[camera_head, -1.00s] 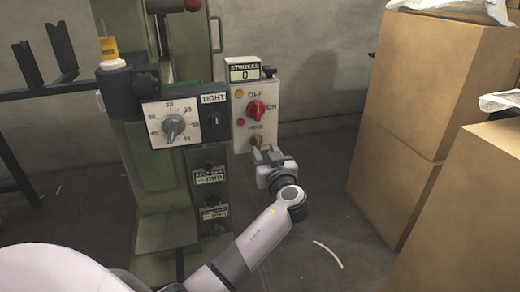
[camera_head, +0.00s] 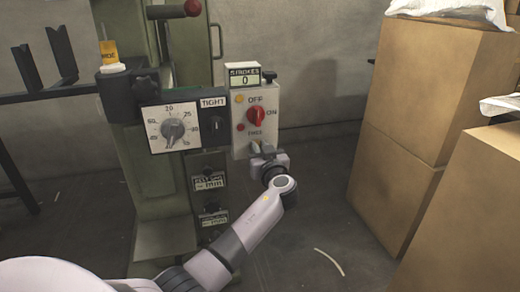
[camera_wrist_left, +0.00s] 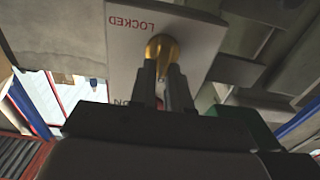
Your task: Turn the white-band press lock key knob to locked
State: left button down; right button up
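The lock key knob is a small brass piece (camera_wrist_left: 162,46) on a pale plate (camera_wrist_left: 122,48) in the left wrist view. The word LOCKED reads upside down above it, and part of ON shows at lower left. My left gripper (camera_wrist_left: 163,72) has its two dark fingers close together on either side of the brass knob and appears shut on it. In the head view, my left gripper (camera_head: 261,148) is at the bottom of the press's control box (camera_head: 241,112), and the knob is mostly hidden behind the fingers. My right gripper is not in view.
The green press (camera_head: 163,205) stands left of the control box, with a dial panel (camera_head: 172,127). A red OFF/ON switch (camera_head: 256,117) sits just above my gripper. Cardboard boxes (camera_head: 410,130) stand at the right. Floor between boxes and press is mostly clear.

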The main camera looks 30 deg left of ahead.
pick_arm(q)
jog(key=shift+m, duration=0.3)
jog(key=m+p, duration=0.1)
jog(key=m, duration=0.4)
jog(key=f+m, duration=0.1)
jog(key=m, duration=0.5)
jog(key=w+d+m+p, duration=0.1)
jog(key=m, duration=0.5)
jog(key=shift+f+p, duration=0.3)
jog(key=shift+f, duration=0.05)
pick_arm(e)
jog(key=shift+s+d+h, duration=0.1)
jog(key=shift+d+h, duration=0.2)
pick_arm(q)
jog(key=shift+m, duration=0.4)
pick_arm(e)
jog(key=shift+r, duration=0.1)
